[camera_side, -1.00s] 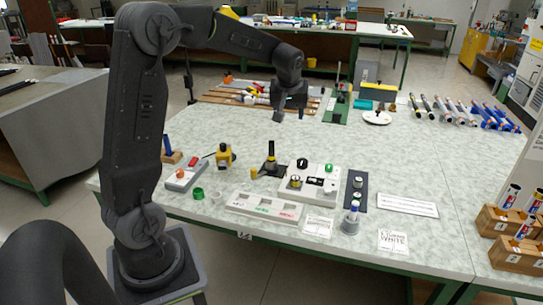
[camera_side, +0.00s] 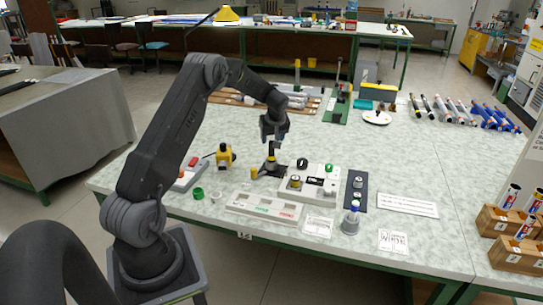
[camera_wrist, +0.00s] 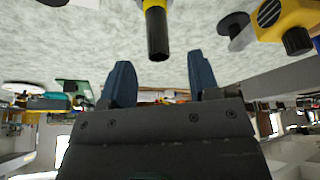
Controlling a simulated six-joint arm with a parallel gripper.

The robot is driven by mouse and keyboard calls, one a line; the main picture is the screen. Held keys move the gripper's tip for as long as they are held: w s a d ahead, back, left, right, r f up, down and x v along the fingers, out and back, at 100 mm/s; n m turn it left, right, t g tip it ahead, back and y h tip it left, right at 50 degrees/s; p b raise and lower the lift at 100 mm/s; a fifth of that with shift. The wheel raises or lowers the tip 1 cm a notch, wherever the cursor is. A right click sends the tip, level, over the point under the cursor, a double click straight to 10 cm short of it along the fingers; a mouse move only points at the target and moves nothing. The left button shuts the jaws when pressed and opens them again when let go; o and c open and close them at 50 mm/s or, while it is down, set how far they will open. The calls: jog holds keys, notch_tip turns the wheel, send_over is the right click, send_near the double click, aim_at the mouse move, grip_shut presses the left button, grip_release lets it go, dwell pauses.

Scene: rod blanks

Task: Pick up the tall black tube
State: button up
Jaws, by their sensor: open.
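Nothing is held. Whether the fingertips overlap the tube's end is unclear.
A yellow device (camera_side: 224,156) stands to the left of the tube and also shows in the wrist view (camera_wrist: 283,18). A white panel with knobs (camera_side: 308,186) lies close on the right. A white tray (camera_side: 264,206) lies in front. Clear tabletop (camera_side: 345,145) extends behind the panel.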

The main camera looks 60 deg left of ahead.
aim_at(272, 142)
jog(key=shift+x, duration=2.8)
jog(key=c, duration=1)
grip_shut()
jog(key=shift+r, duration=0.15)
